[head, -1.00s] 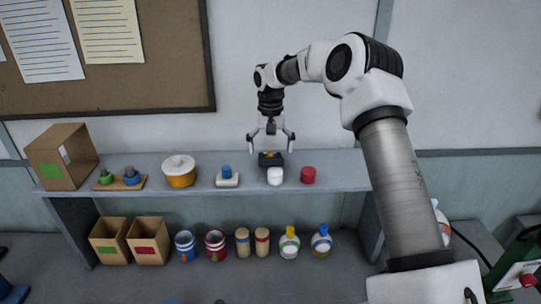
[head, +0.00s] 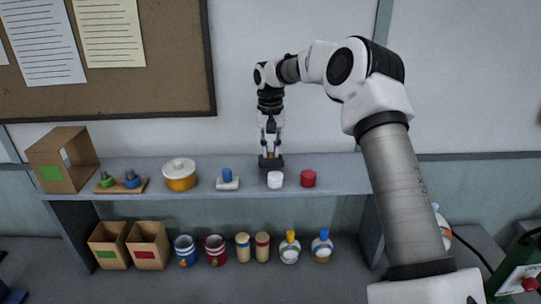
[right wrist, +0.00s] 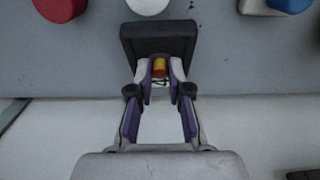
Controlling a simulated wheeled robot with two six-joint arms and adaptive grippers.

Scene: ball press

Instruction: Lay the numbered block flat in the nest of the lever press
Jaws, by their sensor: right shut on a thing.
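My right gripper (head: 270,146) is above the shelf. Its fingers, which show in the right wrist view (right wrist: 159,78), are closed around an orange-yellow knob or peg (right wrist: 160,67). The knob is at a dark block (head: 271,162), which also shows as a dark slab in the right wrist view (right wrist: 158,36). The block appears to rest on the shelf behind a white round piece. No number is readable on it. A green machine with a red knob (head: 529,283) is cut off at the right edge; I cannot tell whether it is the lever press. My left gripper is not in view.
Boxes, cans and bottles stand below. The shelf's right end is clear.

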